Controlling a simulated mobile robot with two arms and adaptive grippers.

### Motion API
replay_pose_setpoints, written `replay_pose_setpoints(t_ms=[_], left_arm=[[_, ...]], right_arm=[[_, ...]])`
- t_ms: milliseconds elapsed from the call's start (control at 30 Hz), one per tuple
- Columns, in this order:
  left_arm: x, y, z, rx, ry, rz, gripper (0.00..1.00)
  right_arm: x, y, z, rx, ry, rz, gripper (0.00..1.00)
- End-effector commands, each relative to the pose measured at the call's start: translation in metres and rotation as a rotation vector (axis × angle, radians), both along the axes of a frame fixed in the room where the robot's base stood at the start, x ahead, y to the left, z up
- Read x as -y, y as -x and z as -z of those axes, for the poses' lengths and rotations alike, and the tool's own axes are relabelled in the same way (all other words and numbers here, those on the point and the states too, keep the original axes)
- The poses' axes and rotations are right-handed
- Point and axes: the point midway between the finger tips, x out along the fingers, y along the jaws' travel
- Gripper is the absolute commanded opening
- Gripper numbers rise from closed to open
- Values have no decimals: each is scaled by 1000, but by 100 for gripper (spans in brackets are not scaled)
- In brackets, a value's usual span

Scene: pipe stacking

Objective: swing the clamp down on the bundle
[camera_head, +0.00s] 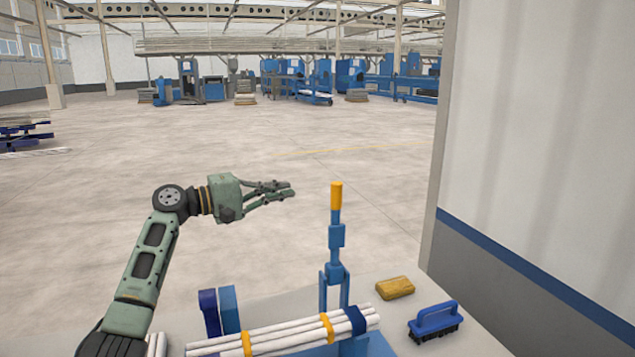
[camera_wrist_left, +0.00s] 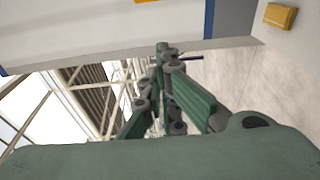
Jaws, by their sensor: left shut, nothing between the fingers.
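The clamp (camera_head: 336,237) is a blue upright lever with a yellow handle (camera_head: 336,195) on top. It stands up in the head view, hinged on a blue bracket behind the bundle. The bundle (camera_head: 285,335) of white pipes lies below it, with yellow bands and a dark blue strap around it near its right end. My left gripper (camera_head: 290,190) is left of the yellow handle, apart from it, pointing right at about the handle's height. Its fingers are shut and empty; they also show in the left wrist view (camera_wrist_left: 165,60). My right gripper is not in view.
A yellow sponge-like block (camera_head: 395,288) and a blue brush (camera_head: 435,322) lie on the table right of the bundle. Blue posts (camera_head: 220,311) stand at the bundle's left. A wall (camera_head: 540,170) rises on the right. The air around the handle is clear.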

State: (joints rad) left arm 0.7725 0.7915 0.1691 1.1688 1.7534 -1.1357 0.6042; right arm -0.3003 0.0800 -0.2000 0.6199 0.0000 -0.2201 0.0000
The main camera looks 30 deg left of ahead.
Motion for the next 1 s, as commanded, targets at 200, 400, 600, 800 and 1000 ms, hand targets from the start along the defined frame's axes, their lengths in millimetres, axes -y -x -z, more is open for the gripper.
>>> replay_pose_setpoints(t_ms=[200, 400, 600, 800, 1000], left_arm=[[0, 0, 0, 0, 0, 0, 0], [3, -4, -1, 0, 1, 1, 0], [20, -28, -4, -1, 3, 2, 0], [41, -60, -5, 0, 4, 1, 0], [58, -85, -3, -1, 0, 0, 0]], right_arm=[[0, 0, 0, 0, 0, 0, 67], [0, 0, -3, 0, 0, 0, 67], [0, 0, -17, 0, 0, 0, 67], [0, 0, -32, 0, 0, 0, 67], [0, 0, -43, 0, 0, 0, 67]])
